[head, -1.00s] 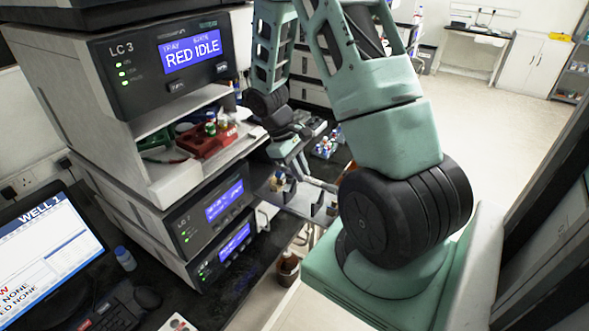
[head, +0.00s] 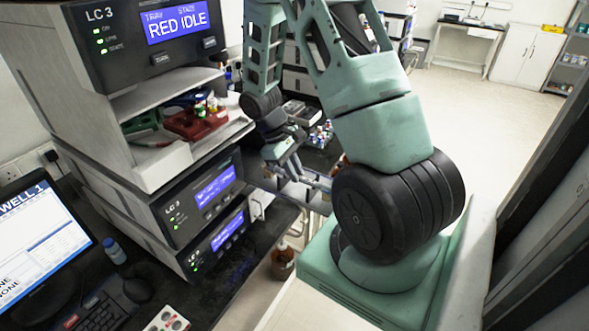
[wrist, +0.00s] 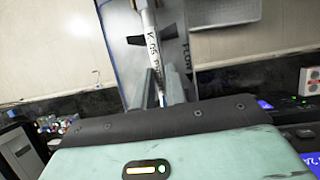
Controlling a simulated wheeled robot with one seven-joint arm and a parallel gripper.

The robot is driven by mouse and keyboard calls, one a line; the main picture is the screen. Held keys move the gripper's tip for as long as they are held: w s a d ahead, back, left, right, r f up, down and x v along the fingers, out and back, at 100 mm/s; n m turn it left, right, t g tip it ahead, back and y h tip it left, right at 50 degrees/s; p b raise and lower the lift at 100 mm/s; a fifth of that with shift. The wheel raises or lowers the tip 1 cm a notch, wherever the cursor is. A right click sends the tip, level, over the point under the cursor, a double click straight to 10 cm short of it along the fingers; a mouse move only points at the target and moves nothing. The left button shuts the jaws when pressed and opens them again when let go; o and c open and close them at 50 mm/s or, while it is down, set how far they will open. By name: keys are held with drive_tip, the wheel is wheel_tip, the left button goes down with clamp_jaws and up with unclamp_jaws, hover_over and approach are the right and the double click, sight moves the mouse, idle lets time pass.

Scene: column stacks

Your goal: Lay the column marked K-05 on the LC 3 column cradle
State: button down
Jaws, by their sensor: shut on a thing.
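The column marked K-05 (wrist: 151,48) is a slim pale rod with dark lettering. In the wrist view it runs away from between my gripper's fingers (wrist: 161,88), which are shut on it. Behind it is a grey plate (wrist: 172,72) with a black arrow and lettering that looks like FLOW; it appears to be the column cradle. I cannot tell whether column and plate touch. In the head view my gripper (head: 296,168) is over the grey cradle (head: 291,190) beside the LC 3 stack (head: 125,95). The column is too small to make out clearly there.
The LC 3 display reads RED IDLE. An open bay holds a red rack (head: 196,122) with vials. A brown bottle (head: 283,260) stands below the cradle. A monitor (head: 38,245), keyboard and mouse are at the lower left. Open floor lies at the right.

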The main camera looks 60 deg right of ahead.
drive_tip(key=shift+f+b, duration=0.4)
drive_tip(key=shift+f, duration=0.15)
idle(0.4)
drive_tip(key=c, duration=1.3)
unclamp_jaws()
drive_tip(key=shift+c, duration=0.2)
drive_tip(key=shift+r, duration=0.1)
drive_tip(key=d+b+v, duration=0.1)
drive_tip(key=v, duration=0.6)
drive_tip(key=shift+a+r+b, duration=0.2)
drive_tip(key=shift+a+b, duration=0.15)
drive_tip(key=shift+a, duration=0.2)
drive_tip(key=shift+w, duration=0.1)
